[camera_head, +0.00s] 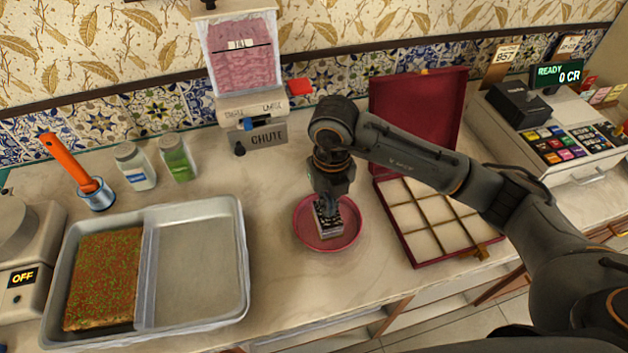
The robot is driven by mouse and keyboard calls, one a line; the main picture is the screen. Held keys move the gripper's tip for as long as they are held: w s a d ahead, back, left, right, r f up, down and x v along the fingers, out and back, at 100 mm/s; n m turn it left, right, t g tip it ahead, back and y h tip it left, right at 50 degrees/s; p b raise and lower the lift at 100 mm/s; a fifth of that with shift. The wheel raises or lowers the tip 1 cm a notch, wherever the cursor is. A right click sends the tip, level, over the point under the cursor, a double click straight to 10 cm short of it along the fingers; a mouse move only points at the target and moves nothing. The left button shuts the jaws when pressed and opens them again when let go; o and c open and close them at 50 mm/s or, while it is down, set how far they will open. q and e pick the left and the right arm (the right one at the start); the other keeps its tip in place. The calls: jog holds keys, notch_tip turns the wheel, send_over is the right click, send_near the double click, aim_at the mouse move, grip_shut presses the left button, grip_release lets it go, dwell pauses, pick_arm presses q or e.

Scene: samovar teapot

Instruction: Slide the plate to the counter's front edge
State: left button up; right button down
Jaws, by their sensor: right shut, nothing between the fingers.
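The round pink-red plate (304,236) lies on the marble counter (275,275), between the metal tray and the open red box. A bare strip of counter shows between the plate and the counter's front edge (335,303). The gripper hides part of the plate's back. My left gripper is not in view.
A metal tray (238,262) with a green-flecked brown slab (103,278) stands left. The open red compartment box (428,262) is close on the right. A chute dispenser (255,108) and two jars (135,165) stand behind. A cash register (550,140) is far right.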

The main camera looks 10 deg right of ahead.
jog(key=w, duration=0.3)
jog(key=w+p, duration=0.1)
jog(key=w, duration=0.2)
jog(key=w+a+p, duration=0.1)
jog(key=w, duration=0.2)
jog(key=shift+w+r, duration=0.15)
jog(key=f, duration=0.1)
jog(key=f+p, duration=0.1)
jog(key=f, duration=0.3)
jog(key=shift+w+f+p, duration=0.1)
jog(key=shift+w+p, duration=0.2)
jog(key=shift+s+p, duration=0.2)
jog(key=shift+p, duration=0.15)
jog(key=shift+s, duration=0.3)
